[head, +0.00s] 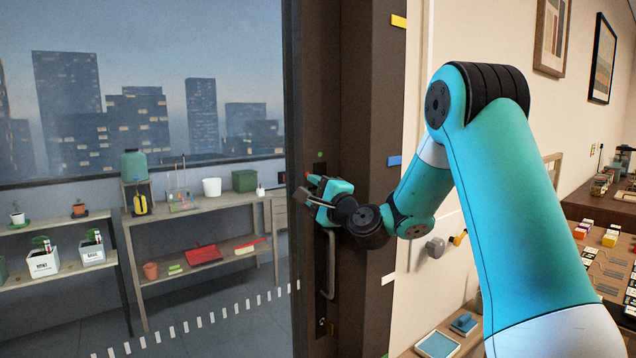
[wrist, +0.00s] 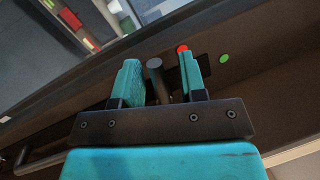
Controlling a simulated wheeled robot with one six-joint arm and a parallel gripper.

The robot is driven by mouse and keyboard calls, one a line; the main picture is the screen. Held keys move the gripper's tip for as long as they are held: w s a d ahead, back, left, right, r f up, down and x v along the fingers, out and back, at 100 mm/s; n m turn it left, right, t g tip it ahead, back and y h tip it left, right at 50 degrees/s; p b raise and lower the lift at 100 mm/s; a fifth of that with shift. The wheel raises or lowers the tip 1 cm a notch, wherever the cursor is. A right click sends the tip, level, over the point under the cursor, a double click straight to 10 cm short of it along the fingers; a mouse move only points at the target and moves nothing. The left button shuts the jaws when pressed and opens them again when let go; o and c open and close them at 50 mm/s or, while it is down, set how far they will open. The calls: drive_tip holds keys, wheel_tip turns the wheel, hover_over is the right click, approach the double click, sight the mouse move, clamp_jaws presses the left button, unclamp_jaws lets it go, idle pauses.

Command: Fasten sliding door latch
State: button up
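The sliding door (head: 310,80) is a dark-framed glass panel; its edge stands against the dark jamb (head: 372,80). My gripper (head: 312,192) is at the door edge, above the long vertical pull handle (head: 331,265). In the wrist view my gripper (wrist: 159,66) is open, with a dark round latch knob (wrist: 155,72) standing between its two teal fingers. The knob is nearer the left finger, with a visible gap to the right one. A red dot (wrist: 182,48) shows at the right fingertip, and a green dot (wrist: 224,58) lies further right. In the head view my gripper hides the knob.
A keyhole plate (head: 321,326) sits low on the door edge. Beyond the glass are shelves (head: 200,208) with pots and a red dustpan. At right, a wooden counter (head: 590,205) holds small items. Grey and yellow knobs (head: 435,246) stick out from the wall beside the jamb.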

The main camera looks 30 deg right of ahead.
drive_tip(key=shift+c, duration=0.2)
clamp_jaws()
drive_tip(key=f+n+b, duration=0.1)
drive_tip(key=b, duration=0.1)
drive_tip(key=shift+b, duration=0.35)
drive_tip(key=shift+f+n+y+b, duration=0.1)
drive_tip(key=shift+n+y+b, duration=0.4)
drive_tip(key=shift+n+b, duration=0.6)
drive_tip(key=shift+o, duration=0.2)
unclamp_jaws()
